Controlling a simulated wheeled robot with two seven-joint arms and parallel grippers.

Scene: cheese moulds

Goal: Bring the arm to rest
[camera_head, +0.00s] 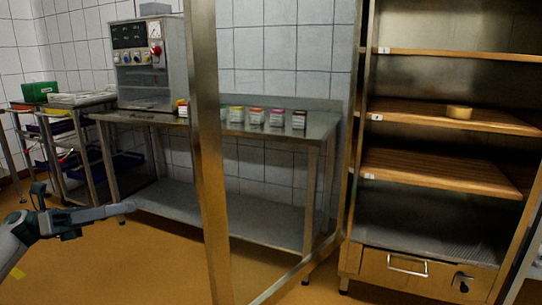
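My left arm comes in at the lower left. Its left gripper (122,208) is in the air over the orange floor, in front of the steel table, with dark parts around its wrist. It is small and seen side-on, so I cannot tell whether its fingers are open or shut. No object shows at its tip. My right gripper is not in view. A round yellow cheese (459,112) sits alone on a wooden shelf (398,112) of the steel cabinet at the right.
A steel table (270,128) along the tiled wall bears a control box (147,85) and several small coloured tubs (256,117). A steel post (207,150) stands upright in front of it. A rack (75,140) with a green box (39,91) stands at the left.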

